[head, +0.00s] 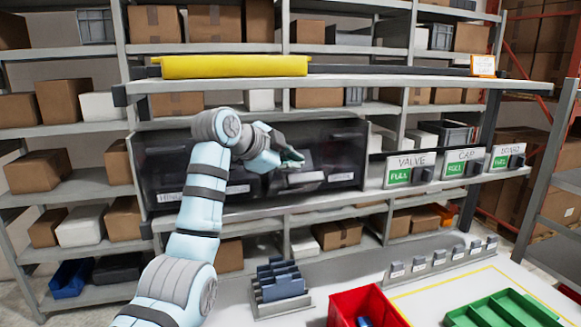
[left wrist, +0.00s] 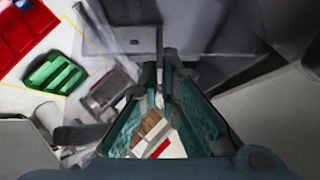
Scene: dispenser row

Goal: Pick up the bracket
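My left gripper (head: 292,161) is in front of the dark dispenser row (head: 345,150), near its middle front. In the left wrist view its green fingers (left wrist: 161,62) run close together toward the tips, beside a grey panel (left wrist: 130,38). I cannot tell if they are fully shut or grip anything. No bracket can be made out. The dispenser's left label (head: 170,197) seems to read HINGE; the middle label (head: 305,177) is too blurred to read. My arm hides part of the dispenser front. My right gripper is in neither view.
Below are a red bin (head: 345,303), a green tray (head: 500,308) and a blue-grey rack (head: 281,287) on a white table. A shelf (head: 400,82) with a yellow roll (head: 235,66) overhangs the dispensers.

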